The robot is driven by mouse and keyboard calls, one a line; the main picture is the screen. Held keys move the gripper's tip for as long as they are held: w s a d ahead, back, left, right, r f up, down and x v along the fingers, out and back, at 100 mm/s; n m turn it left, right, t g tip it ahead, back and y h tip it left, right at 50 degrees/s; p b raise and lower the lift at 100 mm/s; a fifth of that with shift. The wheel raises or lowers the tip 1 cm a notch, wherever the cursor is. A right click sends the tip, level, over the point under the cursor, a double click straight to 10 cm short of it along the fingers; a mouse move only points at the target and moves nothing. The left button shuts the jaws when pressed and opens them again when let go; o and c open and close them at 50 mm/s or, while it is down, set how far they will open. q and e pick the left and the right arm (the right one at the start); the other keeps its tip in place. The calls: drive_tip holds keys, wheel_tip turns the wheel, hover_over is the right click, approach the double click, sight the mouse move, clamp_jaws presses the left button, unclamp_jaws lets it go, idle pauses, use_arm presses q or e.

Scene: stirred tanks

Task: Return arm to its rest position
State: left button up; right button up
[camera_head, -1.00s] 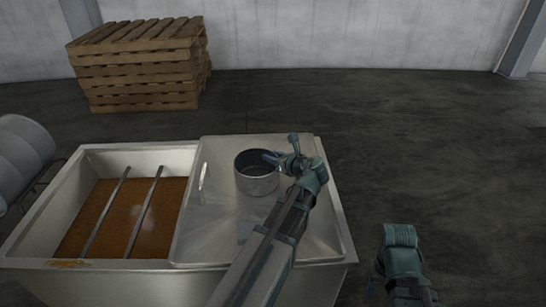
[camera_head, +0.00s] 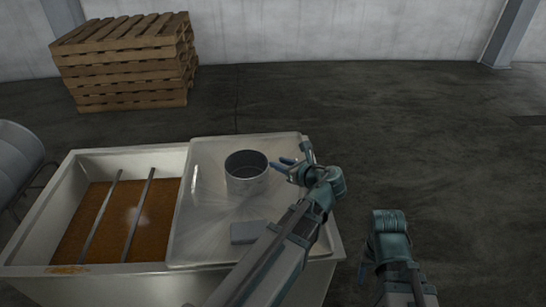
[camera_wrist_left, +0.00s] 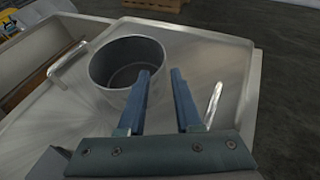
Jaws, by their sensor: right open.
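My left gripper (camera_head: 283,164) is above the metal tank lid (camera_head: 205,215), just right of a round open metal collar (camera_head: 246,180). In the left wrist view my left gripper (camera_wrist_left: 160,72) has its two blue fingers apart with nothing between them. The left finger overlaps the edge of the collar (camera_wrist_left: 108,85) in that view; I cannot tell if they touch. My right gripper (camera_head: 365,272) hangs low at the right, beside the tank, its fingers mostly hidden by its wrist.
The tank's open left part (camera_head: 65,165) holds brown liquid under two bars. A grey block (camera_head: 249,232) lies on the lid. A lid handle (camera_wrist_left: 213,104) stands right of the fingers. Pallets (camera_head: 125,65) are stacked behind. The floor at right is clear.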

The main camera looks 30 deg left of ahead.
use_arm(q)
drive_tip(key=shift+s+d+r, duration=0.2)
drive_tip(key=shift+d, duration=0.2)
